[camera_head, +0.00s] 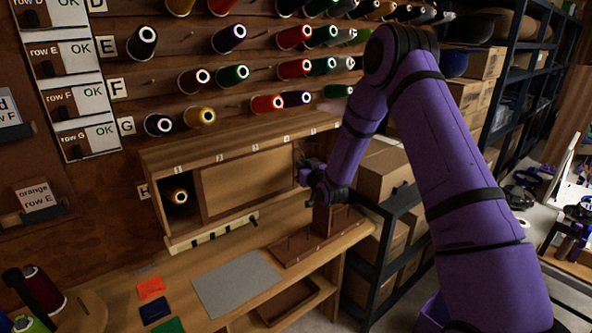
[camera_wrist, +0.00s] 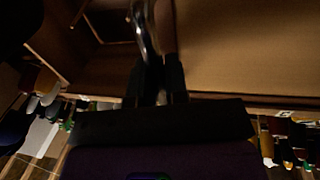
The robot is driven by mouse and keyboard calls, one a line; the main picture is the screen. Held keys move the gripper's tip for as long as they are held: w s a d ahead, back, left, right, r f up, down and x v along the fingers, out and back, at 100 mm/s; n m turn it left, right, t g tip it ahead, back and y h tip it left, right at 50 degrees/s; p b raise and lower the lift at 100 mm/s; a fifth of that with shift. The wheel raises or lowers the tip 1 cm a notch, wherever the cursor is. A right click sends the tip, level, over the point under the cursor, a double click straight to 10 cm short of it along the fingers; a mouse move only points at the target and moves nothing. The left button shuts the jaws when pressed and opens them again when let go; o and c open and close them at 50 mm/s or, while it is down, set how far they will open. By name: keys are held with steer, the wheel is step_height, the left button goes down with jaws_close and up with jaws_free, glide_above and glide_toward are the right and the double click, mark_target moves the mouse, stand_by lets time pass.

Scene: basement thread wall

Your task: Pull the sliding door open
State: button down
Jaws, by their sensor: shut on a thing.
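The sliding door (camera_head: 245,181) is a plain brown wooden panel in the low cabinet (camera_head: 165,160) on the bench. Its left edge stands clear of the cabinet's left wall, and a dark spool (camera_head: 180,196) shows in the gap there. My gripper (camera_head: 304,178) is at the right end of the door, in front of the cabinet. In the wrist view its dark fingers (camera_wrist: 158,82) are shut on a shiny metal handle (camera_wrist: 146,30), with the brown panel close behind. The handle is hidden in the head view, and my arm covers the cabinet's right end.
Thread spools (camera_head: 233,75) fill pegs on the wall above. On the bench lie a grey mat (camera_head: 237,283), coloured cards (camera_head: 152,287) and a wooden peg rack (camera_head: 318,236). Cardboard boxes (camera_head: 385,170) on dark shelving stand close at the right.

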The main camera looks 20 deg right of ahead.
steer(key=c, duration=1.1)
jaws_free()
steer(key=shift+c, duration=0.2)
steer(key=s+d, duration=0.1)
steer(key=s, duration=0.9)
steer(key=shift+s+d, duration=0.15)
steer(key=shift+s, duration=0.25)
